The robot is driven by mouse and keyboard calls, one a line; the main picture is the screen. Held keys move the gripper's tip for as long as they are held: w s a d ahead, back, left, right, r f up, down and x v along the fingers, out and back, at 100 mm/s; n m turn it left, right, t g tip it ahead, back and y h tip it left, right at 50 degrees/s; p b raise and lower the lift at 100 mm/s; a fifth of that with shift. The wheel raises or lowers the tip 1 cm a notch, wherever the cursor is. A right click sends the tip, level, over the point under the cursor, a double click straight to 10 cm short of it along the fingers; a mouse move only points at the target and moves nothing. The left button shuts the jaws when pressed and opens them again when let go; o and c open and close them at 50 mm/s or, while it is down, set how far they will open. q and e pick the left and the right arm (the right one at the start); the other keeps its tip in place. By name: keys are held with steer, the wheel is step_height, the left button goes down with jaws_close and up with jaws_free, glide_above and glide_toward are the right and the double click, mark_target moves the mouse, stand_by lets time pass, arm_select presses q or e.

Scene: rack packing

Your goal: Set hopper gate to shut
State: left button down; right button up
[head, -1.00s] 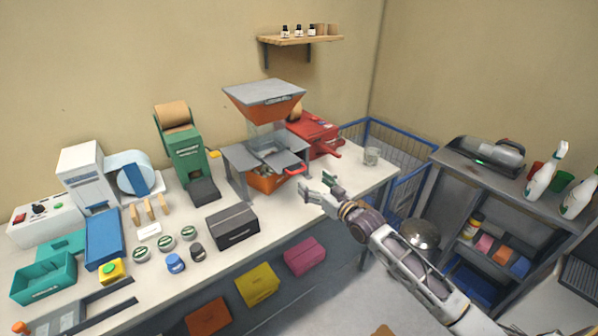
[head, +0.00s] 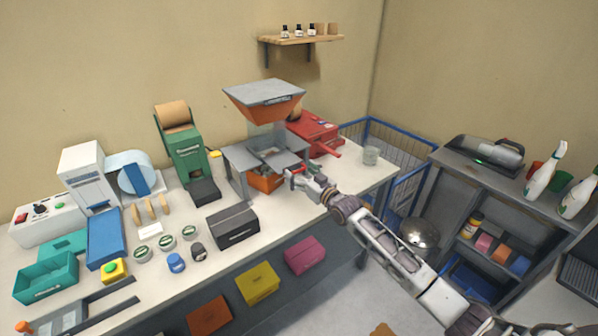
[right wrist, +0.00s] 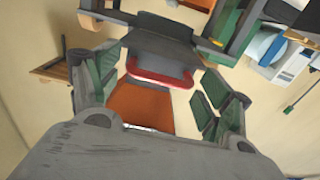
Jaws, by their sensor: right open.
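The hopper (head: 264,97) stands at the back of the table, with an orange funnel under a grey lid and a grey frame below. Its gate has a red handle (right wrist: 160,76), which shows in the right wrist view as a wide bar on a grey plate. My right gripper (head: 298,175) is at the front right of the hopper, at the handle. In the right wrist view its green-padded fingers (right wrist: 160,97) are spread to either side of the red handle. I cannot tell whether they touch it. In the head view the gripper partly hides the handle. My left gripper is not in view.
A black box (head: 232,226) and a green dispenser (head: 186,150) are to the left. The table front right of the gripper is clear.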

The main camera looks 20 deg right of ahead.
steer(key=shift+w+a, duration=0.2)
steer(key=shift+w, duration=0.35)
